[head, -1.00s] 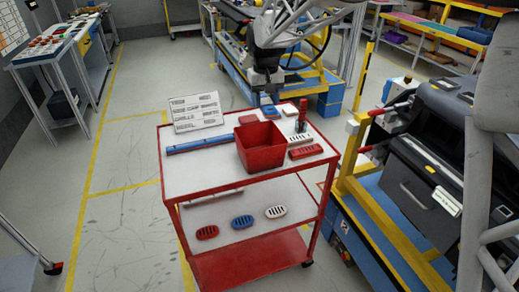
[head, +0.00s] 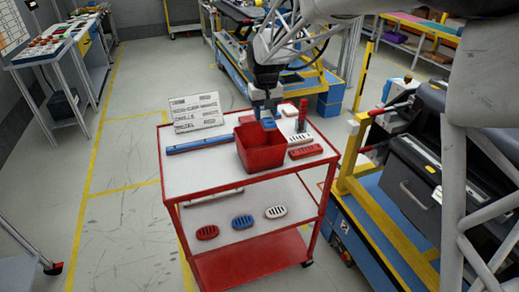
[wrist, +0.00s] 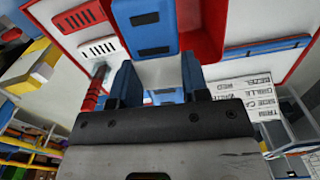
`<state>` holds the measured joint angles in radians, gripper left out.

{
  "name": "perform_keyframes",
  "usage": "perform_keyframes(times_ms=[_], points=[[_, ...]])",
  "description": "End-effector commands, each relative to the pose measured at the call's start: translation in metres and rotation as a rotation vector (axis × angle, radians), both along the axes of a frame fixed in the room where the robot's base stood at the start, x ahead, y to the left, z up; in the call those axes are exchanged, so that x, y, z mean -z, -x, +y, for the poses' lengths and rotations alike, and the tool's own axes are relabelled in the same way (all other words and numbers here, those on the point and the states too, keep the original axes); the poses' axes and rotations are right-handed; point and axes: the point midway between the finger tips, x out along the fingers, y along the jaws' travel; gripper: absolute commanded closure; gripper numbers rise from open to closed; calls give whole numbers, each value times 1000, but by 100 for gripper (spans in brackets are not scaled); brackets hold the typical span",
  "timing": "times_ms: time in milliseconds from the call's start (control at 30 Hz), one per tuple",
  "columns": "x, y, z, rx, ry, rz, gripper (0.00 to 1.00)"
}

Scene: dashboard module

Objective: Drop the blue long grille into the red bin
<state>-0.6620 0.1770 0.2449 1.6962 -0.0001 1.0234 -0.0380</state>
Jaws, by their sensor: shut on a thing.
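The blue grille (head: 267,124) is held at the tip of my gripper (head: 266,113), over the open red bin (head: 262,158) on the top of the cart. In the wrist view the blue grille (wrist: 146,28) shows dark slots and lies at the fingertips of my gripper (wrist: 158,68), in front of the red bin (wrist: 212,45). My gripper is shut on it. The bin stands upright, and its floor is mostly hidden in the head view.
On the red cart's top (head: 205,175) are a long blue bar (head: 200,145), a white label board (head: 196,112), a red grille (head: 305,152) and a white grille (head: 299,138). Oval grilles (head: 242,222) lie on the lower shelf. A yellow-framed dashboard stand (head: 350,190) is at right.

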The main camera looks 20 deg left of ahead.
Motion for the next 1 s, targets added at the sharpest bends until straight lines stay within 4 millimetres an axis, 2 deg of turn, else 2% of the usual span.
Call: perform_keyframes(times_ms=[200,567,600,767,800,1000], points=[[12,0,0,0,0,0,82],[14,0,0,0,0,0,82],[14,0,0,0,0,0,57],[14,0,0,0,0,0,32],[14,0,0,0,0,0,29],[14,0,0,0,0,0,29]])
